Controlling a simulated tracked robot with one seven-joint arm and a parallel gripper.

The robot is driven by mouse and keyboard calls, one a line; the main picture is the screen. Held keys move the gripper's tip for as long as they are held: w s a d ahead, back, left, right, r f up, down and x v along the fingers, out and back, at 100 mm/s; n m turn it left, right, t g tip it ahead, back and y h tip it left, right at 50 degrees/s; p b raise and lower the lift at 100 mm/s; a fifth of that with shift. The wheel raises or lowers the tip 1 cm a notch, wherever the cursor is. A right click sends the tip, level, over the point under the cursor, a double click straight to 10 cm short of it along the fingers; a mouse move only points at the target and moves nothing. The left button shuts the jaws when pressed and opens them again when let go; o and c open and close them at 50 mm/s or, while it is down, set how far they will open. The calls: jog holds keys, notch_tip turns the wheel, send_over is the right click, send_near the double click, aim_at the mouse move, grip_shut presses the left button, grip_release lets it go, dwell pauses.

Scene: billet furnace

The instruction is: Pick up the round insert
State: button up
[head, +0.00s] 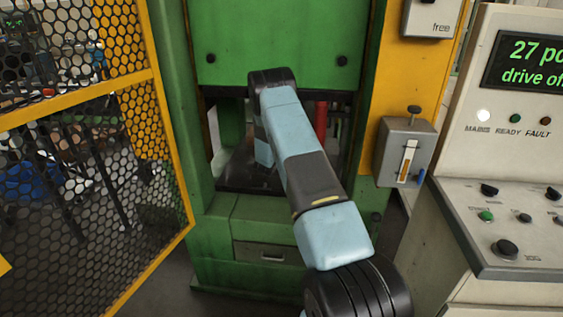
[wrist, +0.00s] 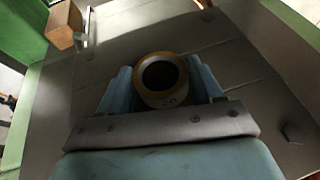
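The round insert (wrist: 162,78) is a short ring with a tan rim and a dark round hole, seen in the wrist view. It sits between the two pale blue fingers of my gripper (wrist: 161,88), with one finger along each side and no clear gap. My gripper looks shut on it. I cannot tell whether the insert still touches the grey plate (wrist: 240,68) behind it. In the head view my arm reaches into the green press, and its own links hide the gripper and the insert.
The green press (head: 275,45) has an opening with narrow side walls and an upper block above my arm. A brown block (wrist: 64,25) lies on the plate near its edge. A yellow mesh fence (head: 75,160) stands left, a control console (head: 505,215) right.

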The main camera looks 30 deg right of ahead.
jog(key=c, duration=1)
jog(key=shift+c, duration=0.2)
jog(key=shift+r, duration=0.1)
